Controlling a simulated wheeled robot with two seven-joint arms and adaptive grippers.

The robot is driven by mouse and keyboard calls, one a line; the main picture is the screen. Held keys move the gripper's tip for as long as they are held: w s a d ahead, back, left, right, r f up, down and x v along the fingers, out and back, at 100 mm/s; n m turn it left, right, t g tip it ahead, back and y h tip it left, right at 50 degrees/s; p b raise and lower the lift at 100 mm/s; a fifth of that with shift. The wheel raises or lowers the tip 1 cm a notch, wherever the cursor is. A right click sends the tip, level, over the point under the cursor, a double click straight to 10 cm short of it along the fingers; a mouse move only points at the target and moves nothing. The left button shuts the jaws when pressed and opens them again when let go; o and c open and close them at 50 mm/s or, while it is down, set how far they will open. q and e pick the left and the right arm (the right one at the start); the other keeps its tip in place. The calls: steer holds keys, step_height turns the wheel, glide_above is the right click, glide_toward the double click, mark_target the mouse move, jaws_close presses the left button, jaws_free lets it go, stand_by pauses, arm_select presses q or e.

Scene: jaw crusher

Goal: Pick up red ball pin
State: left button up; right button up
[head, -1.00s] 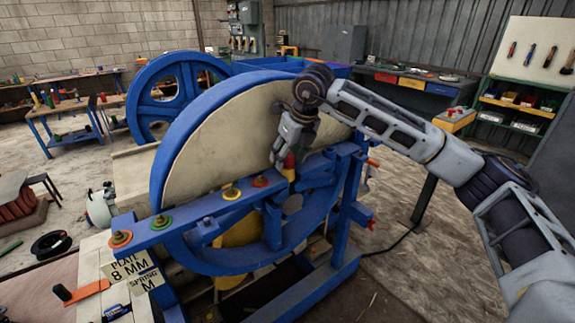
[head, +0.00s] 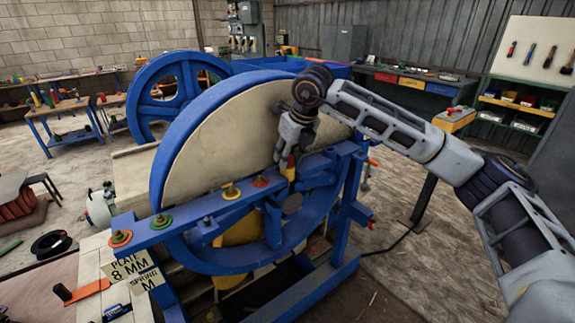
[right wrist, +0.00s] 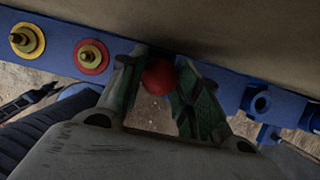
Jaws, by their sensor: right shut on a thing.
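The red ball pin (right wrist: 159,77) shows its round red head between the two fingers of my right gripper (right wrist: 160,85) in the right wrist view. My right gripper (head: 288,160) is shut on it, just above the blue rail (head: 196,212) of the crusher. In the head view the fingers cover most of the red head, and a yellowish part (head: 290,173) shows below them. Whether the pin's lower end is still in the rail cannot be told. My left gripper is not in view.
Orange, green, yellow and red washers with brass pins sit along the rail; the red washer (head: 261,181) is closest to my gripper. The large blue-rimmed wheel (head: 225,135) stands right behind the gripper. Plates reading "PLATE 8 MM" (head: 130,266) and "SPRING M" lie at lower left.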

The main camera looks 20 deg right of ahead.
steer(key=shift+r, duration=0.15)
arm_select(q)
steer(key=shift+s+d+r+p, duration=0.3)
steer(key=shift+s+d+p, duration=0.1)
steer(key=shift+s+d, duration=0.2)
arm_select(e)
step_height(320, 180, up, 28)
stand_by(0.3)
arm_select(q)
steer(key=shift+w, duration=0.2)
